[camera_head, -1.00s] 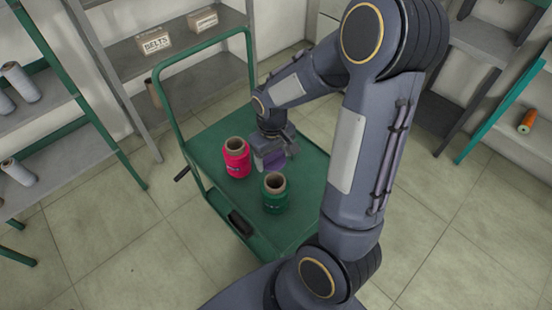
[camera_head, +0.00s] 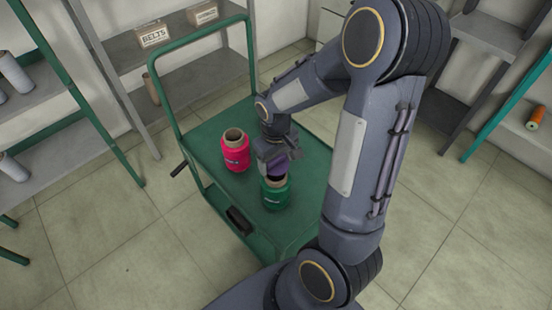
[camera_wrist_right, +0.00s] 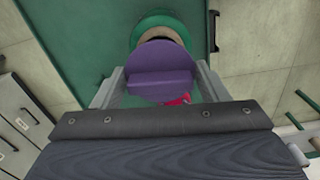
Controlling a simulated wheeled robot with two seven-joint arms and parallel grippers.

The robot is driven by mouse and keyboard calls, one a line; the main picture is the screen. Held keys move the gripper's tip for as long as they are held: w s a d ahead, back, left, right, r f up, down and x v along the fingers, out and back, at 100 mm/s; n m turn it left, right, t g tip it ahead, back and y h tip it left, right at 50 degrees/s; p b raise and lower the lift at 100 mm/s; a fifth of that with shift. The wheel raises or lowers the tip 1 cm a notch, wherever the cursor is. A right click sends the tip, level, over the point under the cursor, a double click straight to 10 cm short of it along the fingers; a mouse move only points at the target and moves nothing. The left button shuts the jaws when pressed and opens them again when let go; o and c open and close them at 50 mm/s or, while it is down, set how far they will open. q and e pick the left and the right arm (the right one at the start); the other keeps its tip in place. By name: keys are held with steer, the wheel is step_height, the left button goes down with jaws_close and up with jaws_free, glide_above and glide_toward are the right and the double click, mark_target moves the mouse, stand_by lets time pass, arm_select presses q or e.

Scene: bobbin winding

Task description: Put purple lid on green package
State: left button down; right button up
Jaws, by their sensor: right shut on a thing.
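The purple lid (camera_head: 278,172) is held by my right gripper (camera_head: 277,163), whose fingers are shut on it. In the right wrist view the lid (camera_wrist_right: 160,72) is a purple disc with a raised middle bar between the two fingers. The green package (camera_head: 275,195) is a green spool with a tan core, upright on the green cart. The lid is at its top in the head view and hides part of the core. In the wrist view the lid overlaps the green package (camera_wrist_right: 160,20); I cannot tell whether they touch. My left gripper is not in view.
A pink spool (camera_head: 235,155) stands on the cart (camera_head: 215,135), just left of the gripper. The cart's tall green handle (camera_head: 180,110) rises at its left. Shelves with boxes (camera_head: 152,36) and grey spools (camera_head: 15,72) stand behind and left.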

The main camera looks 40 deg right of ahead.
steer(key=shift+s+f, duration=0.1)
steer(key=shift+f, duration=0.05)
stand_by(0.4)
steer(key=shift+f+b, duration=1.8)
steer(key=shift+f, duration=0.15)
steer(key=o, duration=1)
